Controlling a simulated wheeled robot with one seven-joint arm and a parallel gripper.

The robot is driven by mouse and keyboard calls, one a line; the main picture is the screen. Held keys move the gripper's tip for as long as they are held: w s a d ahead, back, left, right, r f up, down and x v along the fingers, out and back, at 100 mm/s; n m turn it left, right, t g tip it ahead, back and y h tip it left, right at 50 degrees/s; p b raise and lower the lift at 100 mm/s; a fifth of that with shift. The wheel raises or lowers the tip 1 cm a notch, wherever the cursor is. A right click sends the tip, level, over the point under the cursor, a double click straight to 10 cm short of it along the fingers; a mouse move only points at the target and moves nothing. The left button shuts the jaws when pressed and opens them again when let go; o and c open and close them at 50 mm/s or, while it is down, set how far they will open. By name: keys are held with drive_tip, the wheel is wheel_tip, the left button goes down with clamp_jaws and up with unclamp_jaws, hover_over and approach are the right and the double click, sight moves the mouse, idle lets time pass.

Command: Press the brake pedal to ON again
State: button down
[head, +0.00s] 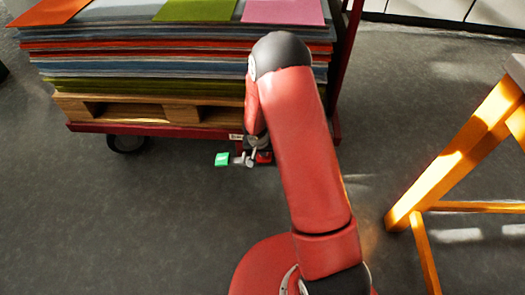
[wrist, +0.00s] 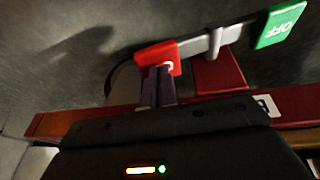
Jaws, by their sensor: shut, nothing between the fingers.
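The brake pedal is a grey rocking bar (wrist: 212,42) with a red pad (wrist: 157,55) at one end and a green pad marked OFF (wrist: 281,22) at the other. In the wrist view my gripper (wrist: 160,72) is shut and empty, its fingertips at the red pad and covering part of its white lettering. I cannot tell whether they press on it. In the head view the green pad (head: 222,159) and the red pad (head: 264,157) show low beside the cart (head: 180,131), and my arm hides most of the gripper.
The cart carries a wooden pallet (head: 165,111) with a tall stack of coloured sheets (head: 150,60). A black wheel (head: 127,143) shows under its edge. A yellow-legged table (head: 455,150) stands at the right. The grey floor between is clear.

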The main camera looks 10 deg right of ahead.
sight(270, 157)
drive_tip(key=shift+d+f, duration=0.1)
drive_tip(key=shift+s+d+f+t+y+b, duration=0.15)
drive_tip(key=shift+d+f+y+b, duration=0.25)
drive_tip(key=shift+y, duration=0.1)
drive_tip(key=shift+s+d+f+t+y+b, duration=0.15)
drive_tip(key=shift+d+f+y+b, duration=0.15)
drive_tip(key=shift+y, duration=0.2)
drive_tip(key=shift+s+d+f+m+t+y+p, duration=0.15)
drive_tip(key=shift+d+f+m+t+y+p, duration=0.25)
drive_tip(key=shift+f+y, duration=0.55)
drive_tip(key=shift+d+f+y, duration=0.1)
drive_tip(key=shift+y, duration=0.15)
drive_tip(key=shift+d+f, duration=0.15)
drive_tip(key=shift+f, duration=0.45)
drive_tip(key=shift+r, duration=0.1)
